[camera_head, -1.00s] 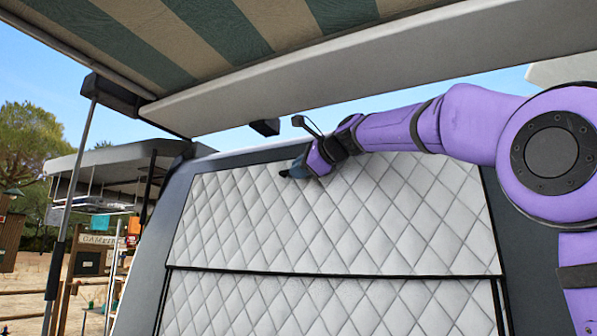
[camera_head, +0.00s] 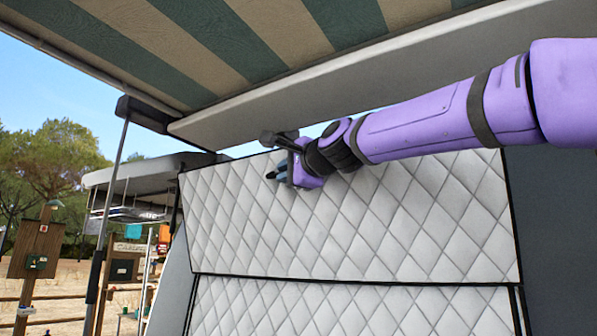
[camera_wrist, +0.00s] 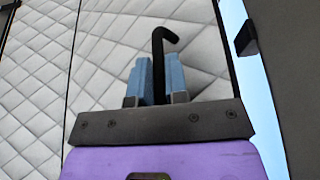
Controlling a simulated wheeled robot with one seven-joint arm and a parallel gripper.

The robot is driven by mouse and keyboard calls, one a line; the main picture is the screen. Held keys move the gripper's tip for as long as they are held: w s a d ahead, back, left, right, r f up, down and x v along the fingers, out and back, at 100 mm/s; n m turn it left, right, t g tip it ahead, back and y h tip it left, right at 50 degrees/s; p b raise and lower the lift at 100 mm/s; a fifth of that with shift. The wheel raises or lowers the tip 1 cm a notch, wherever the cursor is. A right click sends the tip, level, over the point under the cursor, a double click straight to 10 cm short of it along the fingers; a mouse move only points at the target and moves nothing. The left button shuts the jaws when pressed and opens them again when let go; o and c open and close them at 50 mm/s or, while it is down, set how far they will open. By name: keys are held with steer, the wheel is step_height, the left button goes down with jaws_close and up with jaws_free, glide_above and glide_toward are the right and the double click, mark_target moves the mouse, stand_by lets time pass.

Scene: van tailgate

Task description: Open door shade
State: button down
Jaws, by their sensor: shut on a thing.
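The door shade is a white quilted panel (camera_head: 370,225) with black edging in the head view. Its upper section leans out at the top, and its upper left edge overlaps the van's frame. It also fills the left of the wrist view (camera_wrist: 35,75). My gripper (camera_head: 278,174) is at the shade's top edge, left of its middle. In the wrist view my gripper's blue fingers (camera_wrist: 160,82) are closed around the stem of a black hook (camera_wrist: 165,36). The fingers hide the hook's lower part.
The raised tailgate (camera_head: 330,85) and striped awning (camera_head: 230,35) hang close above my arm. A strut (camera_head: 112,200) stands left of the shade. A lower quilted section (camera_head: 350,305) sits under the upper one. Open air lies left of the shade.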

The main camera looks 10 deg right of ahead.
steer(key=s+a+f+n+y, duration=0.1)
steer(key=s+a+f+n, duration=0.2)
steer(key=f, duration=0.3)
steer(key=s+a+f+n+t+y, duration=0.1)
steer(key=s+a+f+n, duration=0.2)
steer(key=f, duration=0.3)
steer(key=s+a+f+n+t+y, duration=0.1)
steer(key=s+a+f+n, duration=0.3)
steer(key=f, duration=0.2)
steer(key=shift+s+f+y, duration=0.15)
steer(key=shift+f+y, duration=0.15)
steer(key=shift+a, duration=0.1)
steer(key=c, duration=1.2)
jaws_free()
steer(key=shift+o, duration=0.2)
steer(key=shift+s, duration=0.1)
steer(key=v, duration=1)
steer(key=shift+s, duration=0.3)
